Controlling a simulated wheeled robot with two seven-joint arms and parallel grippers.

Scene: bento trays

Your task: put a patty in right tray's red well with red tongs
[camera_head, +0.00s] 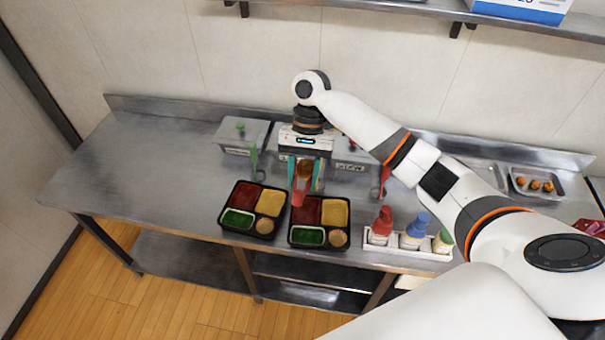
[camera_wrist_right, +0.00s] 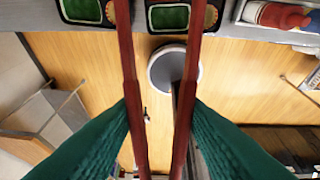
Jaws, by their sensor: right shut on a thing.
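My right gripper (camera_head: 305,182) is shut on the red tongs (camera_head: 298,197), above the far edge of the right tray (camera_head: 320,247). In the right wrist view, its teal fingers press on both red tong arms (camera_wrist_right: 131,85), which run up toward the trays. An orange-brown patch (camera_head: 305,168) shows between the fingers in the head view; I cannot tell whether it is a patty. The right tray's red well (camera_head: 307,211) is at its far left, partly behind the tongs. I cannot make out a patty in it. My left gripper is out of view.
The left tray (camera_head: 225,226) stands beside the right tray. Behind are metal bins, one with green tongs (camera_head: 254,160). A small pan (camera_head: 519,190) holds orange-brown pieces. The counter's left side is clear.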

